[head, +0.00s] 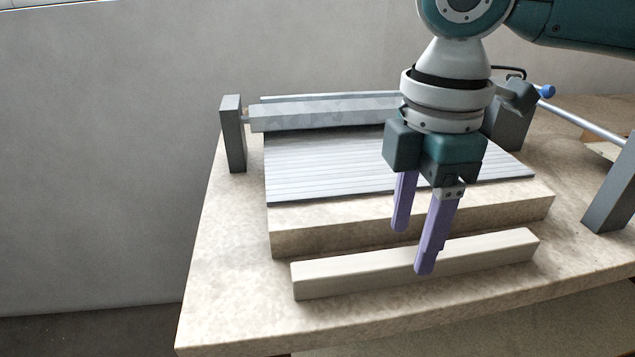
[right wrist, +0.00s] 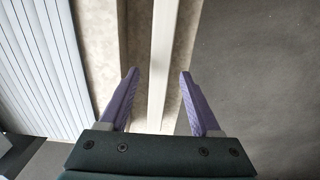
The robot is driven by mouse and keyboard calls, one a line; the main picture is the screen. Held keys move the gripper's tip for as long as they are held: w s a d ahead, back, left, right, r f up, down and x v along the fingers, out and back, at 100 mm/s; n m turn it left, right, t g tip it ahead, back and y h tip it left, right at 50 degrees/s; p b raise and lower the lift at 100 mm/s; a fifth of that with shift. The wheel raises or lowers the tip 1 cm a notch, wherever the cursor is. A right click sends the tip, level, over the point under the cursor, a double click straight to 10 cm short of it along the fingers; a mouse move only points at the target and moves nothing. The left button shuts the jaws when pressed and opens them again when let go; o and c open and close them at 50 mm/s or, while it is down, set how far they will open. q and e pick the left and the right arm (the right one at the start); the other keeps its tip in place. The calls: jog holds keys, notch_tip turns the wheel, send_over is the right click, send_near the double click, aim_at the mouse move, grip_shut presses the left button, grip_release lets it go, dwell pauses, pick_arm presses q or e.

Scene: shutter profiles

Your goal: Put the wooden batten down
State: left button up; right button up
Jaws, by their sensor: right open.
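The wooden batten (head: 335,278) is a long pale bar lying on the stone-like table top, along the front of a raised block. My right gripper (head: 412,249) points down at the batten with its two purple fingers open. One finger is on the far side and the other passes in front of the batten in the head view. In the right wrist view the batten (right wrist: 164,50) runs lengthwise between the open fingers (right wrist: 158,72), with a gap on both sides. I cannot tell how far down beside it the fingertips reach. My left gripper is out of view.
The raised block (head: 330,234) carries grey slatted shutter profiles (head: 325,168). Behind them a grey roller (head: 320,114) spans between dark end posts (head: 232,135). A blue-tipped rod (head: 580,122) is at the right. The table's front edge (head: 420,308) is close to the batten.

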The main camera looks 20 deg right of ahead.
aim_at(407, 255)
notch_tip(407, 255, up, 8)
jog(key=p, duration=0.1)
jog(key=s+a+f+m+t+y, duration=0.1)
jog(key=s+a+f+m+y, duration=0.1)
jog(key=s+a+f, duration=0.3)
jog(key=s+a+f+m+t+y, duration=0.1)
jog(key=s+a+f+m, duration=0.15)
jog(key=a, duration=0.45)
jog(key=s+d+f+m+t+h, duration=0.1)
jog(key=s+d+f+m+h, duration=0.1)
jog(key=s+d+m, duration=0.6)
jog(key=shift+s+d+f+m+t+h, duration=0.3)
jog(key=shift+d+f+m+h, duration=0.15)
jog(key=shift+f, duration=0.3)
